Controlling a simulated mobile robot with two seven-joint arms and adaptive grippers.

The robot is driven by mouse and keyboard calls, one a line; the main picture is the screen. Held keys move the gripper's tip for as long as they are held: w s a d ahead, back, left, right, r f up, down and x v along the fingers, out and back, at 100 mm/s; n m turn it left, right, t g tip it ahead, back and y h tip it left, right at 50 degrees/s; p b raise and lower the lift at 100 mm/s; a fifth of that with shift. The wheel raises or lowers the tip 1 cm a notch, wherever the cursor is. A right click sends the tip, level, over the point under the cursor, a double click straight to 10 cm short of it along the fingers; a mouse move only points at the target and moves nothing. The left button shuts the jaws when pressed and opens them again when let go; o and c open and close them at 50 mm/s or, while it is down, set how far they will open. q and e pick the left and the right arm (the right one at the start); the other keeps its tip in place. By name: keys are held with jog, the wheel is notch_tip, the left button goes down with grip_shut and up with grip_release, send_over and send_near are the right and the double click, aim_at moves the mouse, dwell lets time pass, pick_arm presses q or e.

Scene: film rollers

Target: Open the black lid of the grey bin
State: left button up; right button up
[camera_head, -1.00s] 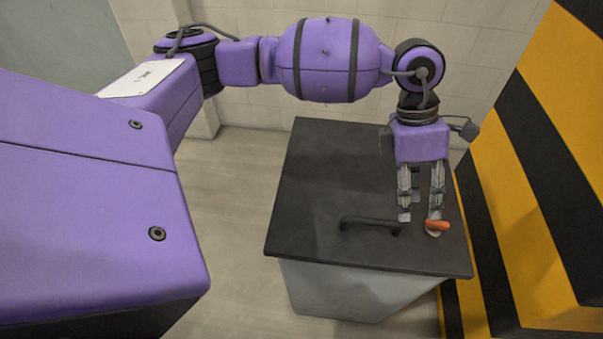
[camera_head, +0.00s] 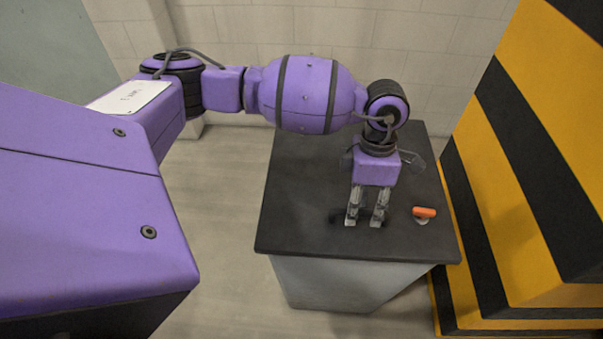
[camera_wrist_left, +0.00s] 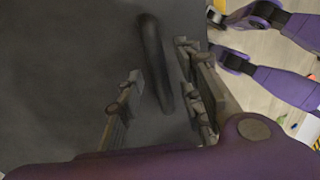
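The grey bin (camera_head: 330,285) stands on the floor with its flat black lid (camera_head: 295,205) lying shut on top. The lid has a dark bar handle (camera_head: 336,215), partly hidden behind my left gripper (camera_head: 364,222) in the head view. My left gripper points down at the lid, open, with its fingers apart. In the left wrist view the handle (camera_wrist_left: 153,60) runs lengthwise between the two fingers of the gripper (camera_wrist_left: 153,85). A gap shows on the left side, and the handle is closer to the right finger. Contact cannot be told. My right gripper is out of view.
An orange-topped piece (camera_head: 424,212) sits on the lid, right of my gripper. A yellow and black striped structure (camera_head: 530,180) stands close along the bin's right side. A pale block wall (camera_head: 430,50) is behind. Floor is clear left of the bin (camera_head: 220,220).

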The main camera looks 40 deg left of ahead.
pick_arm(q)
jog(key=shift+c, duration=0.2)
grip_shut()
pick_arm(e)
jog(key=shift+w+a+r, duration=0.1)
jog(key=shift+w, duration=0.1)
pick_arm(q)
jog(key=shift+r, duration=0.1)
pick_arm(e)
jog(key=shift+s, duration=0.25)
